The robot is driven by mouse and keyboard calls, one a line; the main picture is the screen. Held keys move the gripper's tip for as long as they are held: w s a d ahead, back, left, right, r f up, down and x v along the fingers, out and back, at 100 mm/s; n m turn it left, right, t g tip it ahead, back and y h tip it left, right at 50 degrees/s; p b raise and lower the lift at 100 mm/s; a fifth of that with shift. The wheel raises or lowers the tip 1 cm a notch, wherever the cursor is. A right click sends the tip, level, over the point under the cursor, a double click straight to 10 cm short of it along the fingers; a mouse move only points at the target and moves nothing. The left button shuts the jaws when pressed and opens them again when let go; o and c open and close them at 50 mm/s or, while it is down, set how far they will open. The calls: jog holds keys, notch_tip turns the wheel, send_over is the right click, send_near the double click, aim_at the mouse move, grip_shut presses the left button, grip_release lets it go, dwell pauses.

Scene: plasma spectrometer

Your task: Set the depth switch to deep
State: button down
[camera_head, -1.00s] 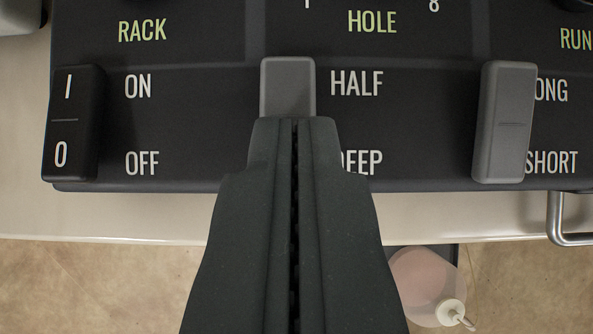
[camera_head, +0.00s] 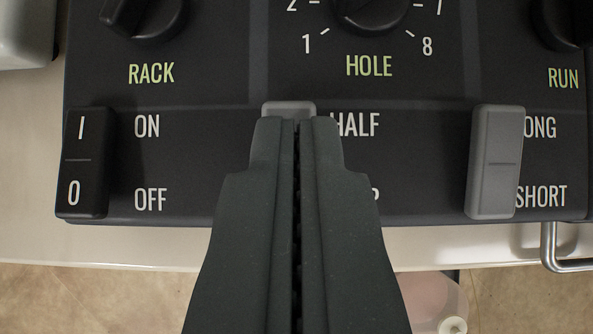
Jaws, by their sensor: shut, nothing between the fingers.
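The depth switch (camera_head: 289,107) is a grey rocker on the dark front panel, left of the labels HALF and DEEP. Only its upper end shows above my fingertips; the rest is hidden behind my gripper. My gripper (camera_head: 296,122) is shut and empty, its tips over the upper part of the switch by HALF. I cannot tell whether the tips touch the switch. The DEEP label is almost fully covered by my right finger. Which way the switch is tilted is not clear.
A black ON/OFF rocker (camera_head: 86,163) is to the left and a grey LONG/SHORT rocker (camera_head: 495,162) to the right. The HOLE knob (camera_head: 370,8) is above. A metal handle (camera_head: 565,262) and a pinkish round container (camera_head: 436,298) are at the lower right.

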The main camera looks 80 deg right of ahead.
jog(key=r, duration=0.1)
jog(key=r+p, duration=0.1)
jog(key=r, duration=0.2)
jog(key=shift+s+a+r, duration=0.1)
jog(key=shift+s+a, duration=0.05)
jog(key=shift+a, duration=0.15)
jog(key=s+a+r, duration=0.5)
jog(key=a, duration=0.1)
jog(key=shift+r, duration=0.2)
jog(key=shift+s, duration=0.1)
dwell(0.5)
